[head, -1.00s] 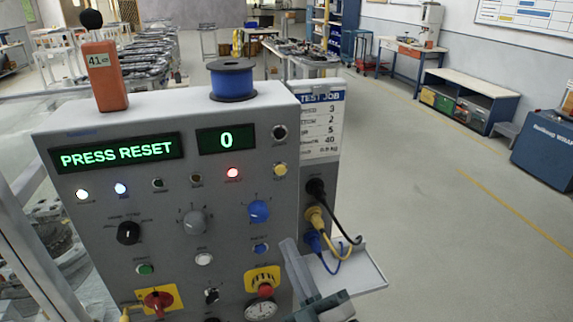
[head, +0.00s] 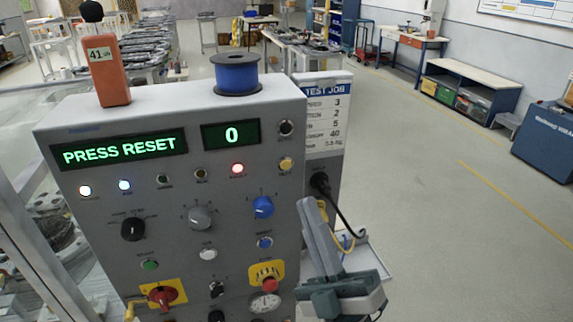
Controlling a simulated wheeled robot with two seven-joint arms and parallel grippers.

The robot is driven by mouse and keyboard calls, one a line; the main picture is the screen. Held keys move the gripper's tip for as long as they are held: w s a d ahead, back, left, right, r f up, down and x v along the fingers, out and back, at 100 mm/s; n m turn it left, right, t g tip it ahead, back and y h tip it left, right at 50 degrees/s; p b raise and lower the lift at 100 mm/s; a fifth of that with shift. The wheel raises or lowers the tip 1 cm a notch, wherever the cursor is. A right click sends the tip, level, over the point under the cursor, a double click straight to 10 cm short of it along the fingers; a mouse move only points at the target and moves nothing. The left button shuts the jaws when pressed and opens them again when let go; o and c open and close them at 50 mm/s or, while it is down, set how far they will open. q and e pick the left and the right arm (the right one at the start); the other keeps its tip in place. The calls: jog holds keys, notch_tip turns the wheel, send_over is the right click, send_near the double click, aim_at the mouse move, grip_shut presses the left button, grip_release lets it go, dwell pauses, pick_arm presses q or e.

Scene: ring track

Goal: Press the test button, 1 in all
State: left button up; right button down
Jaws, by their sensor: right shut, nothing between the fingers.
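A grey control panel (head: 100,205) stands at left and centre. Its green display (head: 119,150) reads "PRESS RESET", and a smaller display (head: 231,135) reads "0". On its lower half are a green button (head: 149,265), a white button (head: 208,254) and a blue button (head: 265,242). Their labels are too small to read surely, so I cannot tell which is the test button. A red mushroom button (head: 270,285) on a yellow plate sits below the blue one. My right gripper (head: 308,205) is shut and empty, just right of the panel's front edge. My left gripper is out of view.
A job card (head: 323,115) headed "TEST JOB" hangs at the panel's right side, above plugged cables (head: 345,225). A blue spool (head: 237,75) and an orange block (head: 108,72) stand on top. Open floor (head: 450,240) lies to the right.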

jog(key=shift+w, duration=0.1)
jog(key=shift+w+a+b, duration=0.2)
jog(key=shift+w+a, duration=0.25)
jog(key=shift+w, duration=0.9)
jog(key=shift+w+a+b, duration=0.25)
jog(key=shift+w+a, duration=0.2)
jog(key=shift+w, duration=0.95)
jog(key=shift+w+a+b, duration=0.2)
jog(key=shift+w+a, duration=0.25)
jog(key=shift+w, duration=0.9)
jog(key=shift+w+a, duration=0.25)
jog(key=shift+w, duration=0.5)
jog(key=shift+s, duration=0.1)
jog(key=shift+s+d, duration=0.25)
jog(key=shift+s, duration=0.45)
jog(key=shift+s, duration=0.1)
jog(key=shift+s+d+p, duration=0.2)
jog(key=shift+s+d, duration=0.05)
jog(key=shift+s, duration=0.5)
jog(key=shift+s+d+p, duration=0.25)
jog(key=shift+s, duration=0.55)
jog(key=shift+s+d+p, duration=0.2)
jog(key=shift+s+d, duration=0.05)
jog(key=shift+s, duration=0.5)
